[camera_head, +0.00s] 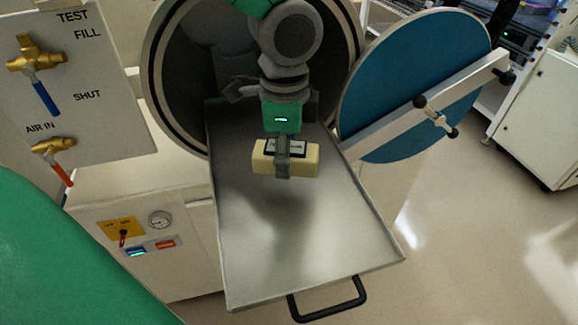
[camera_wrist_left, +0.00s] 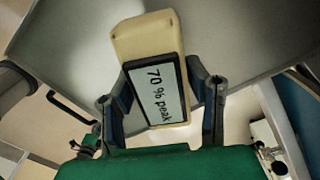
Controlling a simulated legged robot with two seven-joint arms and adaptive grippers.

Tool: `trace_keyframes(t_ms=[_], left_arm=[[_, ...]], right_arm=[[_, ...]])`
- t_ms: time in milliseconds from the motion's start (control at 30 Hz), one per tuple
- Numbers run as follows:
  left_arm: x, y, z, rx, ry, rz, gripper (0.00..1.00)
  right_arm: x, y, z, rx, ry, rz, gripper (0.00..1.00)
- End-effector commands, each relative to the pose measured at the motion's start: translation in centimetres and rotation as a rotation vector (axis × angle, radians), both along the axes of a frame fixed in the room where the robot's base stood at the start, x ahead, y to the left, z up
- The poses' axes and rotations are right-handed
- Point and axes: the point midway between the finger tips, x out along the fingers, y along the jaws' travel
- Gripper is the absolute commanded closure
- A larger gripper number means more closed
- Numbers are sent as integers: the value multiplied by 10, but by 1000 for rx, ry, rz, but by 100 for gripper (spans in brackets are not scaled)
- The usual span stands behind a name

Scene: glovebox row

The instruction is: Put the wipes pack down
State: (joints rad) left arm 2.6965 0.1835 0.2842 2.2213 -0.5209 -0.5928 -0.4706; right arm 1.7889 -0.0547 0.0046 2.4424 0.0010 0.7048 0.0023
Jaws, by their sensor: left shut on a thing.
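The wipes pack (camera_head: 306,164) is a cream block with a dark-framed label on top. In the left wrist view the pack (camera_wrist_left: 143,38) shows the label text "70 % peak". My left gripper (camera_head: 283,166) is shut on the pack across its middle, with one finger on each side. It holds the pack over the bare metal sliding tray (camera_head: 265,265). A soft shadow lies on the tray below the pack, which looks raised; the exact gap is hard to tell. My right gripper is in neither view.
The tray runs out from the round port (camera_head: 155,75). A blue round door (camera_head: 400,95) with a white bar stands open at the right. A valve panel (camera_head: 110,110) is at the left. A black handle (camera_head: 328,305) is at the tray's front. The tray's front half is clear.

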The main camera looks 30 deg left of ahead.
Motion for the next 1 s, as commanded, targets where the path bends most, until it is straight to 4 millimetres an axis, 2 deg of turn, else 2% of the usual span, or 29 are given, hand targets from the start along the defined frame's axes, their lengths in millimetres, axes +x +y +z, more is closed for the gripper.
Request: trace_keyframes(t_ms=[33,233,433,733,767,800,833,1000], left_arm=[[2,1,-9,0,3,0,91],[5,3,-25,-2,4,2,91],[2,1,-51,0,4,1,91],[4,-1,-54,0,1,1,91],[4,-1,-55,0,1,1,54],[4,0,-54,0,1,1,40],[4,0,-54,0,1,1,36],[3,1,-54,-2,1,1,36]], right_arm=[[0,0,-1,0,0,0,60],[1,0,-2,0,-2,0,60],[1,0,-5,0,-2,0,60],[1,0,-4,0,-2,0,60],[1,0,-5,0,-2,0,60],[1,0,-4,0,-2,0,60],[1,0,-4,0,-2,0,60],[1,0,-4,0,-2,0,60]])
